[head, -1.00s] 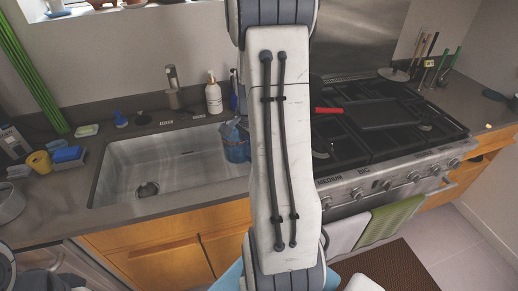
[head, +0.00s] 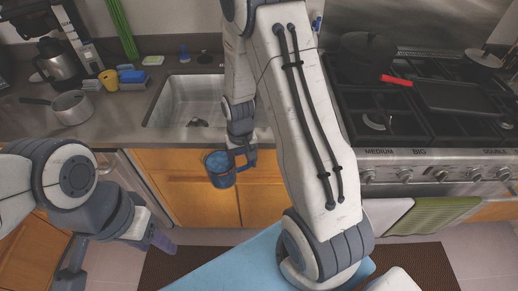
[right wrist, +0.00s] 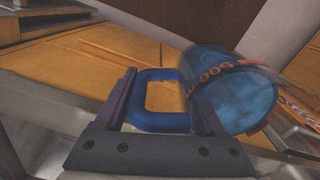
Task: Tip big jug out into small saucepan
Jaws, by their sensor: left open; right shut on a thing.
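The big jug (head: 219,170), blue with a handle, is in the air in front of the cabinet doors below the sink. My right gripper (head: 243,158) is shut on its handle. In the right wrist view the jug (right wrist: 235,95) has orange markings and its blue handle sits between the fingers (right wrist: 162,105); its contents cannot be made out. The small saucepan (head: 72,107), grey metal with a dark handle pointing left, stands on the counter left of the sink, well away from the jug. My left gripper (head: 157,240) is open and empty, low at the left.
The sink (head: 185,98) lies between the saucepan and the stove (head: 400,140). A yellow cup (head: 109,80) and blue sponges (head: 132,77) are behind the saucepan, and a metal coffee pot (head: 58,62) stands at the back left. The counter edge lies between jug and saucepan.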

